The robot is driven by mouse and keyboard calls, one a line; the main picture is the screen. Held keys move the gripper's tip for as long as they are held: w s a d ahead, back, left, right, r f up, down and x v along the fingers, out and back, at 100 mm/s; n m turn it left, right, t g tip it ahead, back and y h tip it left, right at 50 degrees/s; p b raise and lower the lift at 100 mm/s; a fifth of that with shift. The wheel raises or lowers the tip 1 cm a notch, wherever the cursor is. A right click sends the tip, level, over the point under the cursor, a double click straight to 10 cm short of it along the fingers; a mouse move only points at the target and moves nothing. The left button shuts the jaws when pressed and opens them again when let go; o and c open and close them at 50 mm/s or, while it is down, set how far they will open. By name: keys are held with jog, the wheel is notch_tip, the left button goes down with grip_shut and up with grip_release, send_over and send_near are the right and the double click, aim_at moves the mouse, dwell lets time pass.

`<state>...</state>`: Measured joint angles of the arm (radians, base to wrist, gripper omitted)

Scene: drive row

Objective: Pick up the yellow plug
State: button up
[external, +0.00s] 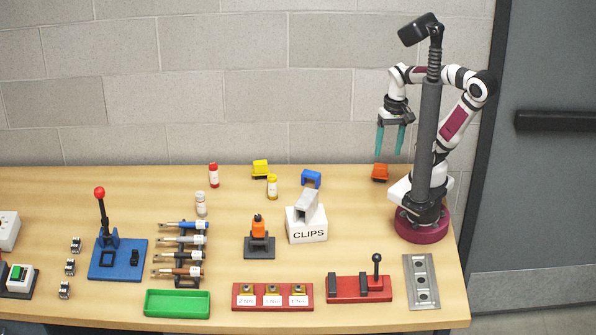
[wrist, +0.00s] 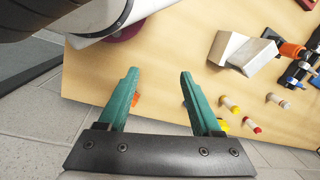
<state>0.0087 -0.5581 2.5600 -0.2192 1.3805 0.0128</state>
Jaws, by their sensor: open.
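The yellow plug (external: 260,167) is a small yellow block with a dark underside. It stands near the back edge of the table, left of the blue plug (external: 311,177) and the orange plug (external: 380,171). In the wrist view a bit of yellow (wrist: 223,124) shows beside the right finger, seemingly the yellow plug, mostly hidden. My gripper (external: 390,153) has teal fingers pointing down, apart and empty, above the table's back right, near the orange plug and well right of the yellow plug. The open fingers also show in the wrist view (wrist: 158,73).
A yellow-capped bottle (external: 272,188) stands just in front of the yellow plug, and a red-capped bottle (external: 214,176) to its left. The white CLIPS box (external: 306,228) stands further forward. A wall (external: 220,85) rises behind the table.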

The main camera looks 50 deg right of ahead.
dwell(0.5)
jog(key=m+t+y, duration=0.8)
jog(key=m+y, duration=0.1)
jog(key=m, duration=1.1)
send_over(262, 170)
jog(key=s+d, duration=0.6)
jog(key=d, duration=0.4)
notch_tip(262, 170, down, 15)
jog(key=shift+s, duration=0.1)
jog(key=x, duration=1.5)
jog(key=shift+w+a+r, duration=0.2)
jog(key=shift+w+r, duration=0.05)
jog(key=shift+w, duration=0.15)
grip_shut()
